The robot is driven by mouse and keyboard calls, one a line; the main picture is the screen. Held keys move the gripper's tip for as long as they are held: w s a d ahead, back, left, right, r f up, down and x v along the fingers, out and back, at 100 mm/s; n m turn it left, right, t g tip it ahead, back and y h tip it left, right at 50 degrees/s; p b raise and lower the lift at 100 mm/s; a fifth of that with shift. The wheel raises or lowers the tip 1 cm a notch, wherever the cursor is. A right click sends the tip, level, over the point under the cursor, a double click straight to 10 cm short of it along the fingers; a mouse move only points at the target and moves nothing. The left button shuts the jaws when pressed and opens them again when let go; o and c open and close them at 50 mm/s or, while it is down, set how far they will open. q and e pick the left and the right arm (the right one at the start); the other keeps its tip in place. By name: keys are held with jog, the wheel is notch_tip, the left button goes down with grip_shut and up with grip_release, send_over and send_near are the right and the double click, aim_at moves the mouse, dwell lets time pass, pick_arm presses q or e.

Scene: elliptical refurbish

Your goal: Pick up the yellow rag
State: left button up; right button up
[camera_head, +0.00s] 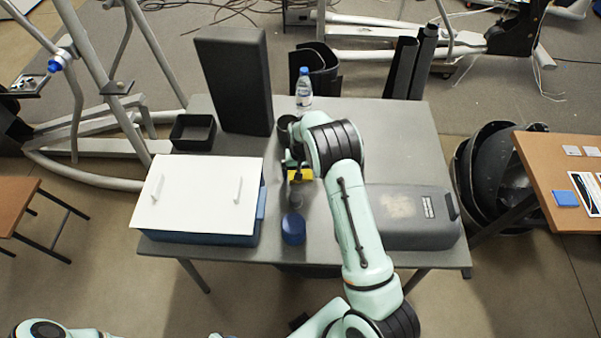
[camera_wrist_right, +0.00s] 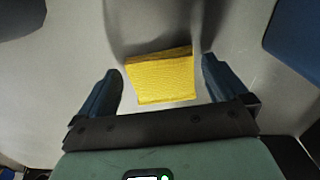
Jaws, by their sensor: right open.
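The yellow rag (camera_head: 304,174) lies on the grey table (camera_head: 400,128), partly hidden by my right arm in the head view. In the right wrist view the folded yellow rag (camera_wrist_right: 160,77) sits between the two fingers of my right gripper (camera_wrist_right: 162,88). The gripper is open, with a gap on both sides of the rag. In the head view my right gripper (camera_head: 292,172) is over the table beside the rag, its fingers mostly hidden. My left arm shows only at the bottom left edge of the head view, and its gripper is not visible.
A blue box with a white lid (camera_head: 195,196) stands left, and a grey case (camera_head: 405,215) right. A blue cylindrical object (camera_head: 293,229) stands near the front. A tall dark block (camera_head: 235,80), a black tray (camera_head: 193,131) and a water bottle (camera_head: 304,90) are at the back.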

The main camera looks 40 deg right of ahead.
jog(key=shift+f, duration=0.7)
jog(key=c, duration=0.8)
jog(key=shift+o, duration=0.2)
jog(key=shift+r, duration=0.1)
notch_tip(320, 180, up, 20)
jog(key=shift+p, duration=0.4)
